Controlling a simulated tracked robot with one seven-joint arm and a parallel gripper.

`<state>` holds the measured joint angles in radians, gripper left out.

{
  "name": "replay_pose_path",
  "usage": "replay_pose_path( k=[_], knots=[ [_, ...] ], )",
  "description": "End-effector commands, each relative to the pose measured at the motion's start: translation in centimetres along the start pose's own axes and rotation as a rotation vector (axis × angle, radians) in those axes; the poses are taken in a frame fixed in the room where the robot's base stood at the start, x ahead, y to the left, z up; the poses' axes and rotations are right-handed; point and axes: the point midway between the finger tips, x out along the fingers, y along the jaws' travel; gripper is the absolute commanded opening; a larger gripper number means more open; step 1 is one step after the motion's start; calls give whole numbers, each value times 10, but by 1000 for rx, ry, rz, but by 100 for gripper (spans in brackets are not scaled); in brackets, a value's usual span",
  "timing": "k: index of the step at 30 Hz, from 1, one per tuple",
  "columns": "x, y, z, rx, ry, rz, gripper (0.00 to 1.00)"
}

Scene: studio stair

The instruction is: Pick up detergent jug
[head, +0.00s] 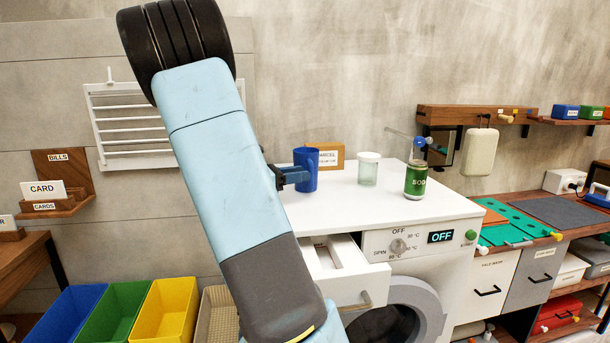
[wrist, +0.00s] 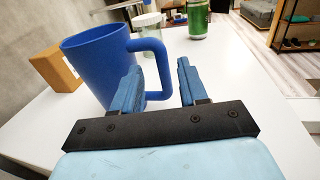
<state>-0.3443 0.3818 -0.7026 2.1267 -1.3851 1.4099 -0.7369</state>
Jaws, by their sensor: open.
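A blue jug (head: 305,167) stands upright on the white top of the washing machine (head: 430,203), the only jug in view. In the wrist view the jug (wrist: 95,65) is open-topped, with a loop handle on its right side. My gripper (wrist: 159,82) is open, with the handle's outer part between its two blue fingers. The left finger overlaps the jug's side in the picture; I cannot tell if it touches. In the head view my gripper (head: 291,176) is at the jug's left side, partly hidden by my arm.
A lidded clear jar (head: 368,170), a green soda can (head: 415,180) and a parcel box (head: 328,157) stand near the jug. Free white surface lies at the front right.

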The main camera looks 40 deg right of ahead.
Motion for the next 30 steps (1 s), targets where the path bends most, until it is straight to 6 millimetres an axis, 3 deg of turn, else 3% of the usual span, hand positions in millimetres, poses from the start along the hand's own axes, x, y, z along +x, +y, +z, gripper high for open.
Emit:
replay_pose_path(
  k=[9, 17, 30],
  knots=[
    [40, -1, -3, 2, 0, -3, 43],
    [42, -1, -3, 2, 0, 0, 42],
    [42, -1, -3, 2, 0, 0, 0]
  ],
)
